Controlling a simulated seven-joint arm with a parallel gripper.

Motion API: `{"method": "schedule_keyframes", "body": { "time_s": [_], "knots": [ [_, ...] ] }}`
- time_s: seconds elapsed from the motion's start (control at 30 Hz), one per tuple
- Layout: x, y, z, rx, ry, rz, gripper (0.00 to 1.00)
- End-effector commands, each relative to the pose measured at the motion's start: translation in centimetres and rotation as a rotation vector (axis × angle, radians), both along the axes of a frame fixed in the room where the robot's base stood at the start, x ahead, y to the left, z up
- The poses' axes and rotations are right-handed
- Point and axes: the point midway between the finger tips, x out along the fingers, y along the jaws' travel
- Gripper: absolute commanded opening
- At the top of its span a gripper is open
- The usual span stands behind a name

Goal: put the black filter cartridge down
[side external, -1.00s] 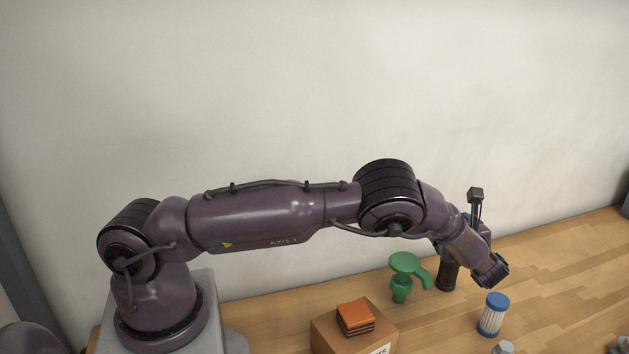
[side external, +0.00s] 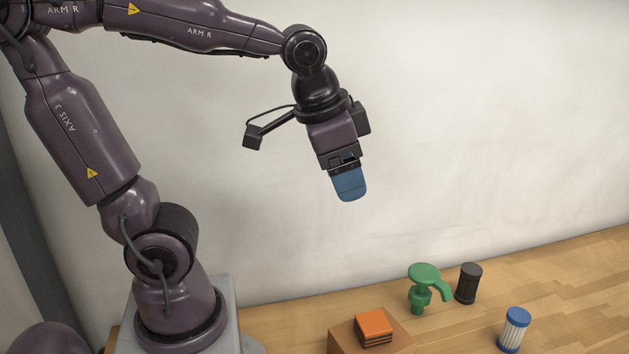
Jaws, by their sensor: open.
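The black filter cartridge (side external: 468,283) stands upright on the wooden table, just right of the green tap-shaped part. Nothing touches it from above. My gripper (side external: 349,185) hangs high above the table, up and to the left of the cartridge, with its blue fingertip pointing down. The gripper is open and nothing shows in it. From this side one finger largely hides the other.
A green tap-shaped part (side external: 422,287) stands close to the left of the cartridge. A blue-capped white filter (side external: 514,330) stands to its front right. Orange and dark stacked pads (side external: 374,328) lie on a cardboard box (side external: 343,342). The table (side external: 585,262) is clear at the right.

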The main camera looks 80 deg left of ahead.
Motion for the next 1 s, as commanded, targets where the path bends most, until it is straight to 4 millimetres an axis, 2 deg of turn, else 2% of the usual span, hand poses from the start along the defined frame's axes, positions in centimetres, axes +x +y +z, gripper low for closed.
{"method": "schedule_keyframes", "body": {
  "time_s": [0.03,0.1,0.3,1.0],
  "knots": [
    [-1.4,-0.6,0.1,-0.041,-0.040,0.028,0.72],
    [-2.9,-1.3,0.0,-0.092,-0.078,0.062,0.72],
    [-4.7,-2.4,-0.3,-0.163,-0.133,0.110,0.72],
    [-4.8,-2.4,-0.4,-0.168,-0.134,0.113,0.72]
  ]
}}
